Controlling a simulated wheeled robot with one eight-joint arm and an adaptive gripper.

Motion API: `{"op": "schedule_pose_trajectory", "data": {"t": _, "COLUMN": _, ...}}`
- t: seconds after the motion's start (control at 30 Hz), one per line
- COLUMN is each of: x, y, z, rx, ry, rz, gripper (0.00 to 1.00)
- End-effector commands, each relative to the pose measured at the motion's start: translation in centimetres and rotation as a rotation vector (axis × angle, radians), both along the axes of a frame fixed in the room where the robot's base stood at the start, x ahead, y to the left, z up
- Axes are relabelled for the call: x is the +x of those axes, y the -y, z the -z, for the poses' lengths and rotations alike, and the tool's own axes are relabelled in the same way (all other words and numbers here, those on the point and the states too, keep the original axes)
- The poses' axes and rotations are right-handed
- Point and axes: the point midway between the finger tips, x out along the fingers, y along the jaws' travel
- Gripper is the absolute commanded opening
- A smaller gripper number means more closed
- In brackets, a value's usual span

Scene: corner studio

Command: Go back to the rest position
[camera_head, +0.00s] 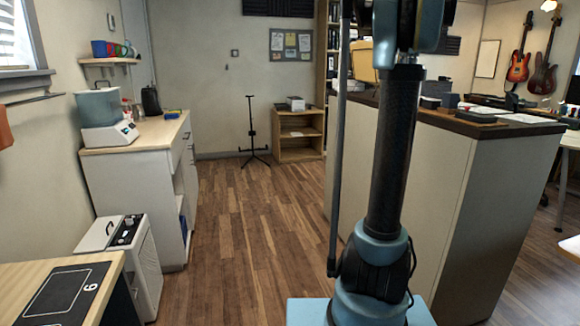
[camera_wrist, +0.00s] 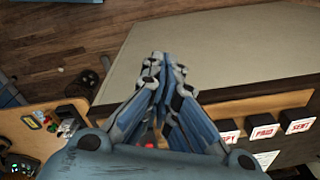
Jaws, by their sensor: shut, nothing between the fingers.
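My gripper (camera_wrist: 163,62) shows in the wrist view with its blue and grey fingers drawn together. It is shut, with nothing seen between the fingertips. Below it in the wrist view lies a wooden surface (camera_wrist: 45,125) and the pale side of a cabinet or counter (camera_wrist: 200,50). In the head view my blue and black arm rises in front of the counter (camera_head: 480,190), and the gripper itself is out of that picture.
A cabinet (camera_head: 130,140) with a blue container (camera_head: 99,107) stands on the left. A desk (camera_head: 110,280) is at the lower left. Wood floor (camera_head: 235,230) is open between cabinet and counter. A black stand (camera_head: 252,130) and a low shelf (camera_head: 297,135) are at the back.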

Motion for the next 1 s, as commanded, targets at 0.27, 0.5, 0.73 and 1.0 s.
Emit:
{"op": "schedule_pose_trajectory", "data": {"t": 0.27, "x": -5.4, "y": -6.1, "z": 5.7, "rx": -0.014, "ry": 0.016, "rz": -0.342, "gripper": 0.0}}
{"op": "schedule_pose_trajectory", "data": {"t": 0.5, "x": -10.6, "y": -10.4, "z": 11.8, "rx": -0.034, "ry": 0.029, "rz": -0.639, "gripper": 0.0}}
{"op": "schedule_pose_trajectory", "data": {"t": 0.73, "x": -16.0, "y": -13.9, "z": 18.6, "rx": -0.058, "ry": 0.041, "rz": -0.921, "gripper": 0.0}}
{"op": "schedule_pose_trajectory", "data": {"t": 1.0, "x": -22.4, "y": -17.0, "z": 27.6, "rx": -0.093, "ry": 0.056, "rz": -1.25, "gripper": 0.0}}
